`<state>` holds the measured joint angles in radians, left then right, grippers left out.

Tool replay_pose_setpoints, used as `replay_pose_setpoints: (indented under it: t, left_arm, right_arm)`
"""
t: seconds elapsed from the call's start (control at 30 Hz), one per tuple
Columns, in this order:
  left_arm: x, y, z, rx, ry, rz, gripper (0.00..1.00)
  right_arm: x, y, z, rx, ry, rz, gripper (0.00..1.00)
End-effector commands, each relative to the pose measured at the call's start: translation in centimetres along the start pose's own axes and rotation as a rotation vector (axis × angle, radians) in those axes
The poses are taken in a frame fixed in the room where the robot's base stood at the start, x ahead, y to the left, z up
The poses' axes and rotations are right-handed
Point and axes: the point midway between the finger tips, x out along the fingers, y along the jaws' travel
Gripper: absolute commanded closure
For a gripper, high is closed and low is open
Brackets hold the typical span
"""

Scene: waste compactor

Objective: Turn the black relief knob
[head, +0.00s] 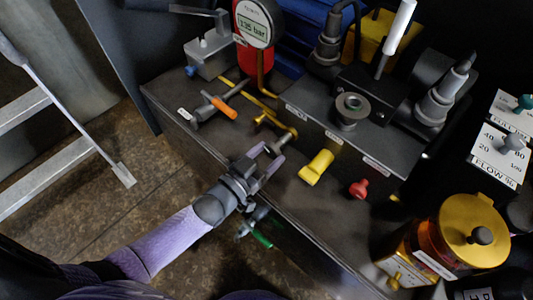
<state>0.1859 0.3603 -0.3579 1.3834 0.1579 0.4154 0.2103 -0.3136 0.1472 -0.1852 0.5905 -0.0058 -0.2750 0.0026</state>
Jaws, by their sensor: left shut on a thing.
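A dark cylindrical knob (288,135) sits on the end of a short stem beside a brass fitting (264,119), near the front edge of the dark bench. It looks like the black relief knob, but no label on it is readable. My left gripper (273,153) reaches in from the lower left with its two purple-grey fingers on either side of the knob's near end, shut on it. The fingers hide part of that end. My right gripper is not in view.
An orange-handled valve (219,106) is left of the knob, a yellow handle (316,168) and a red knob (359,189) to its right. A green-handled valve (259,237) hangs below my gripper. A red gauge (256,28) reading about 135 bar stands behind. A ladder (60,100) is far left.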

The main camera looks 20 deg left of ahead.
Motion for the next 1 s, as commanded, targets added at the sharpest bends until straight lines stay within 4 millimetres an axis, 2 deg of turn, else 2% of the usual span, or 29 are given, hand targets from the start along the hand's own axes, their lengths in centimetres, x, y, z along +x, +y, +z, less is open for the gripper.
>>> replay_pose_setpoints:
  t: [1.0]
  left_arm:
    - [-0.06,0.15,0.06,-0.833,-0.003,-0.001,0.95]
  right_arm:
    - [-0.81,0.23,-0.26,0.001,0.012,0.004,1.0]
